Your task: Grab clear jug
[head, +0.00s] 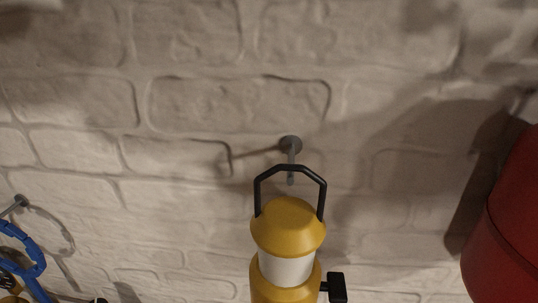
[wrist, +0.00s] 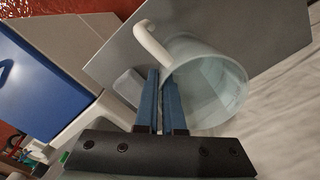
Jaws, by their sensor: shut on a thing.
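The clear jug (wrist: 215,82) is in the wrist view, a see-through pale vessel with a whitish curved handle (wrist: 152,44) at its upper left. My gripper (wrist: 161,76) has its two blue fingers close together at the jug's left side, shut on the jug's wall. The fingertips hide part of that side. The jug appears tilted in this view, and I cannot tell whether it touches a surface beneath. Neither the jug nor my gripper shows in the head view.
A grey flat panel (wrist: 265,30) lies behind the jug. A blue-lidded white box (wrist: 40,85) is at the left. In the head view, a yellow lantern (head: 288,235) hangs on a brick wall (head: 185,100), with a red object (head: 510,230) at right and a blue one (head: 25,250) at left.

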